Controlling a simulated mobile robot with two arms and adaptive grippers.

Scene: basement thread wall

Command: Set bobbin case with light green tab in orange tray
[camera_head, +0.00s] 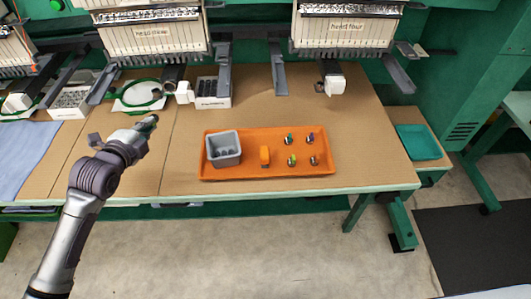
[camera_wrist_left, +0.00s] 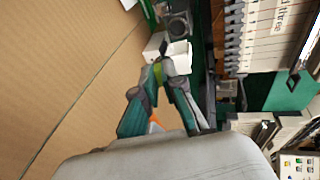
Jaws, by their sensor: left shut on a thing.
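The orange tray (camera_head: 240,174) lies on the brown table. My left gripper (camera_head: 152,121) is left of the tray, above the table and apart from it. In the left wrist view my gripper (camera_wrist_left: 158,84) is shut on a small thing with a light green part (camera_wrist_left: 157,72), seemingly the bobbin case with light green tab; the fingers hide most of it. In the tray stand small bobbin cases with a teal tab (camera_head: 288,139), a purple tab (camera_head: 310,137), a yellow-green tab (camera_head: 292,160) and a reddish tab (camera_head: 314,160). My right gripper is out of view.
A grey bin (camera_head: 223,149) and an orange block (camera_head: 265,156) are in the tray. Embroidery machine heads (camera_head: 345,32) overhang the back. A green-ringed hoop (camera_head: 140,95) and a white box (camera_head: 213,94) are behind. Bare table lies right of the tray.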

